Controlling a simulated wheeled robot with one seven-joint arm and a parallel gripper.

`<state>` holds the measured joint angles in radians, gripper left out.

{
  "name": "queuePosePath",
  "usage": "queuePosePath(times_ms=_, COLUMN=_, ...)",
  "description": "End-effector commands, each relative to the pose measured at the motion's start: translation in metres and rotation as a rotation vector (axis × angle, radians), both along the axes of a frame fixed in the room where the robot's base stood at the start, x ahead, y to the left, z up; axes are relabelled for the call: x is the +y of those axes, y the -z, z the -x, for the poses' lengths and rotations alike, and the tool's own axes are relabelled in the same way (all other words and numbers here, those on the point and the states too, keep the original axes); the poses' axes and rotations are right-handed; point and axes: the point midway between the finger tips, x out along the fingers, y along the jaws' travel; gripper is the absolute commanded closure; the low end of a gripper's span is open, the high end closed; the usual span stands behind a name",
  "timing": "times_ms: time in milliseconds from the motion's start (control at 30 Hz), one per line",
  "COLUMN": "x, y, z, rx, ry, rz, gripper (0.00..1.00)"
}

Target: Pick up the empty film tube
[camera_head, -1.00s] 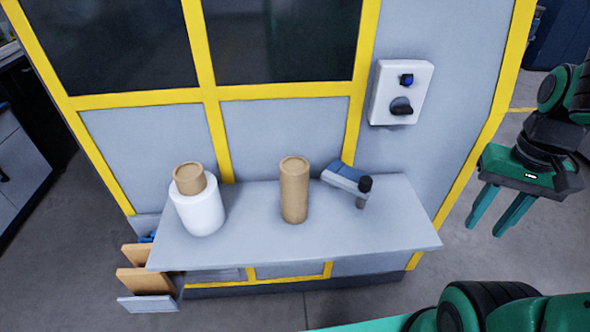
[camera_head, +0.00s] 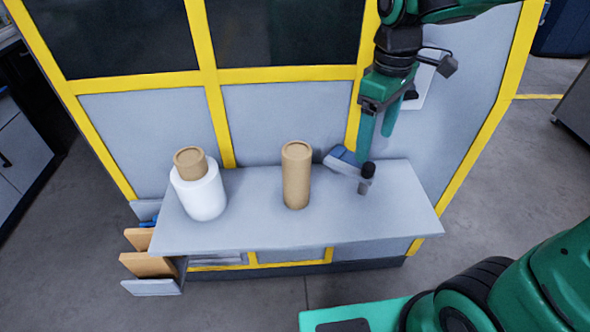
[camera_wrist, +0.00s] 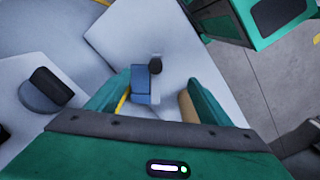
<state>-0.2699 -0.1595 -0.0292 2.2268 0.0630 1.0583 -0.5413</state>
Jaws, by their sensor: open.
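The empty film tube is a plain brown cardboard cylinder (camera_head: 296,176) standing upright near the middle of the grey shelf. In the wrist view a strip of the brown tube (camera_wrist: 187,106) shows beside the right finger, which hides part of it. My gripper (camera_head: 377,148) is open and empty, pointing down, to the right of the tube and apart from it. In the wrist view my gripper's two fingers (camera_wrist: 160,80) are spread with the blue-grey device (camera_wrist: 142,84) showing between them. I cannot tell whether a finger touches that device.
The blue-grey device with a black knob (camera_head: 343,158) is right of the tube. A white film roll with a brown core (camera_head: 202,195) stands on the left of the shelf (camera_head: 255,232). A control box with a dark knob (camera_wrist: 42,90) is on the panel behind.

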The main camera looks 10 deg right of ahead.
Motion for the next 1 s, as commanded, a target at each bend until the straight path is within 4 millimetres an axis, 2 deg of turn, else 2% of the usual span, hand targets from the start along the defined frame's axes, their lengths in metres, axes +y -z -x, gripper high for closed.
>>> queuePosePath(times_ms=33, x=0.037, y=0.001, z=-0.011, rx=0.006, ry=-0.147, rz=-0.002, gripper=0.27)
queuePosePath(times_ms=100, x=0.078, y=0.002, z=-0.018, rx=0.01, ry=-0.32, rz=-0.007, gripper=0.27)
queuePosePath(times_ms=200, x=0.125, y=0.003, z=-0.021, rx=0.013, ry=-0.507, rz=-0.016, gripper=0.27)
queuePosePath(times_ms=300, x=0.152, y=0.007, z=-0.021, rx=0.017, ry=-0.595, rz=-0.019, gripper=0.27)
queuePosePath(times_ms=467, x=0.165, y=0.014, z=-0.022, rx=0.017, ry=-0.615, rz=-0.019, gripper=0.27)
queuePosePath(times_ms=800, x=0.165, y=0.06, z=-0.022, rx=0.018, ry=-0.611, rz=-0.018, gripper=0.27)
queuePosePath(times_ms=1000, x=0.165, y=0.071, z=-0.021, rx=0.017, ry=-0.612, rz=-0.019, gripper=0.27)
